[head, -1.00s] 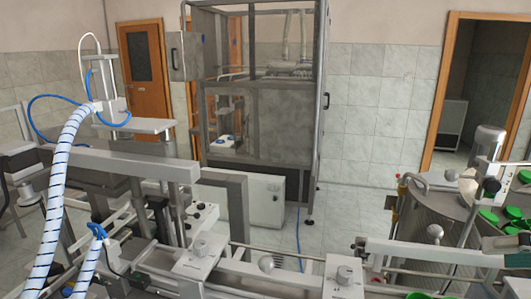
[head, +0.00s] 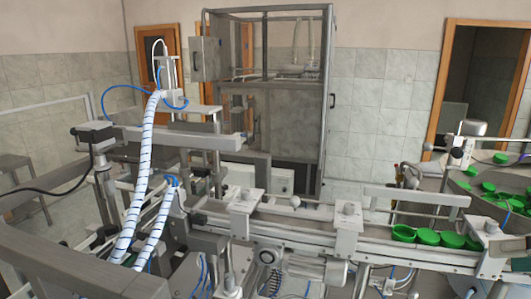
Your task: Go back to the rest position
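The cap feeder line fills the head view. Its pale conveyor (head: 375,242) runs across the lower right, with several green caps (head: 427,237) in the channel. A feeder bowl (head: 466,178) with more loose green caps (head: 487,187) stands at the right edge. My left gripper does not show. I cannot clearly make out my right gripper; at most a small part is at the lower right edge, and its fingers do not show. I see nothing held.
A tall framed cabinet (head: 325,100) stands at the back. Grey machine beams (head: 70,262) and white spiral-wrapped hoses (head: 140,170) crowd the left. A motor (head: 318,268) sits below the conveyor. Open floor shows only in small patches. A doorway (head: 445,85) is at the back right.

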